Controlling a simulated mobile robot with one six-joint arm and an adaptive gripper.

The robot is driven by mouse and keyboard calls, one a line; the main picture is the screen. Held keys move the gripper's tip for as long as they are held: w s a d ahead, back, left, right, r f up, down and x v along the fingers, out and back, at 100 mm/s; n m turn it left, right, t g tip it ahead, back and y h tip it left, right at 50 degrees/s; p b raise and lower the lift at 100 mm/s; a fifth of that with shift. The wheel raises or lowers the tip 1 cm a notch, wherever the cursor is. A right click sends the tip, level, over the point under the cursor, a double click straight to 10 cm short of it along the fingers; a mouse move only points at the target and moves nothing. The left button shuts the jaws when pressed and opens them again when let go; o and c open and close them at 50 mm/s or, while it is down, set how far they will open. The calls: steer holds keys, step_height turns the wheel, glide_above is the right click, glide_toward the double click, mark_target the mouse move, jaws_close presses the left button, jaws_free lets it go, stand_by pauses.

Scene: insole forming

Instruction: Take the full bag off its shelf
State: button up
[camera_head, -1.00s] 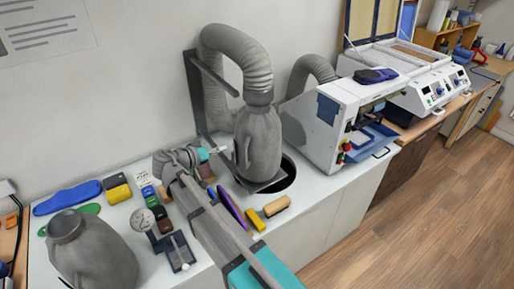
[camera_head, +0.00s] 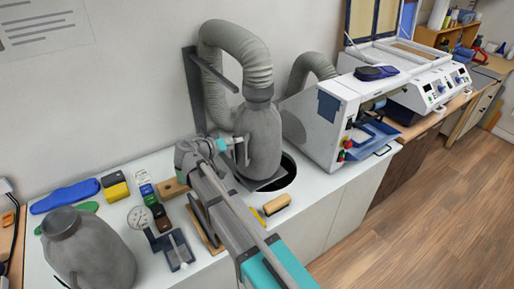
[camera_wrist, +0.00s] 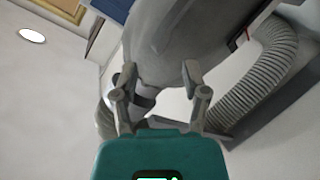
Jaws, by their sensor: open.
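The grey full bag (camera_head: 264,135) stands upright on its small shelf plate (camera_head: 275,184), with its neck under the end of a ribbed hose (camera_head: 248,58). My gripper (camera_head: 236,146) is at the left side of this bag, open. In the wrist view, the bag (camera_wrist: 170,40) fills the top middle, and its lower part reaches down between the spread fingers of my gripper (camera_wrist: 158,84). I cannot tell whether the fingers touch it. A second grey bag (camera_head: 92,252) stands on the counter at the lower left.
A dark round opening (camera_head: 288,168) lies beside the shelf in the white counter (camera_head: 325,195). A wall bracket (camera_head: 193,90) rises behind the hose. A white machine (camera_head: 335,120) stands close on the right.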

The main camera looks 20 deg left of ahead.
mark_target(247, 137)
steer(key=shift+w+d+f, duration=0.2)
steer(key=shift+w+d, duration=0.1)
steer(key=shift+w, duration=0.25)
steer(key=shift+b+x, duration=0.9)
steer(key=shift+x, duration=1.7)
jaws_close()
